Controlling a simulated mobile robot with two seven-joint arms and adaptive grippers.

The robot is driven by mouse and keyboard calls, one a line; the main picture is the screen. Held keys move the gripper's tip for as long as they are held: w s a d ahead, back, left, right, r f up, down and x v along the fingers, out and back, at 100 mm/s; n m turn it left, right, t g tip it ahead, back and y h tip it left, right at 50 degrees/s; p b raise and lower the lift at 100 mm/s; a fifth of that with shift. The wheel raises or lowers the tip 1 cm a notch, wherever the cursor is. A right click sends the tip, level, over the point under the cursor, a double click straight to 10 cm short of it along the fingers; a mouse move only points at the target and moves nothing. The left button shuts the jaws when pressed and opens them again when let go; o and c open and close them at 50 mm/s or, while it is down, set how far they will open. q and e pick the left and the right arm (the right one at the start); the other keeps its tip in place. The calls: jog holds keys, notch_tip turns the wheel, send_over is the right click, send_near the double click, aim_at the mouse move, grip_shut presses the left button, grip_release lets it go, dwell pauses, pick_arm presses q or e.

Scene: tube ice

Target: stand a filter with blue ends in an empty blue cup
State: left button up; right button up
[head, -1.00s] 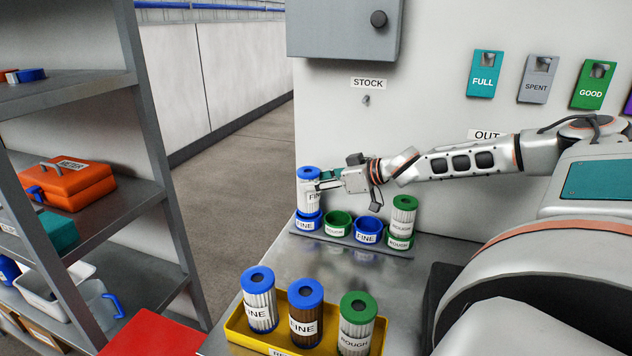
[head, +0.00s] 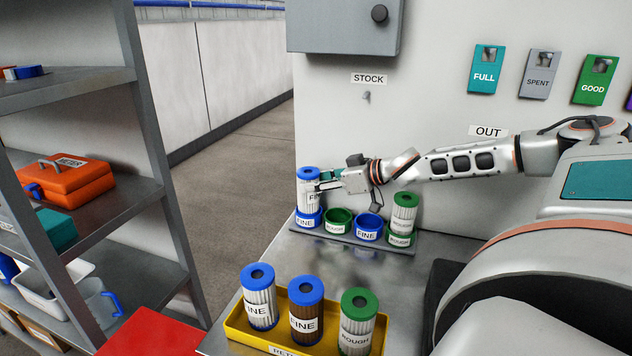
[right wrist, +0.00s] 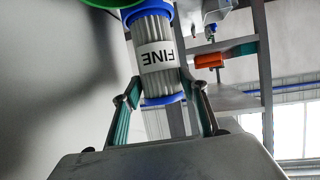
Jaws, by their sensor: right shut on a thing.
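My right gripper (head: 318,187) is shut on a white pleated filter with blue ends and a FINE label (head: 307,192). The filter is upright, its lower end at the left blue cup (head: 308,219); whether it rests on the cup's bottom is hidden. In the right wrist view, the fingers (right wrist: 158,100) flank the filter (right wrist: 156,55), which runs up to the blue cup at the top edge. Another blue FINE cup (head: 369,231) in the same rack is empty. My left gripper is not in view.
The rack (head: 345,238) also holds an empty green cup (head: 339,218) and a green-ended filter (head: 404,212) in a green cup. A yellow tray (head: 238,335) in front holds two blue-ended filters and a green-ended one. Shelves (head: 110,205) stand left. The counter between is clear.

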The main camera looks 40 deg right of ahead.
jog(key=shift+f+b, duration=0.7)
jog(key=shift+f, duration=0.5)
jog(key=o, duration=1.2)
jog(key=shift+s+d+r, duration=0.1)
jog(key=shift+s+r, duration=0.2)
jog(key=s+d, duration=0.4)
jog(key=s, duration=0.9)
jog(key=shift+s+d+r, duration=0.15)
jog(key=shift+s+r, duration=0.15)
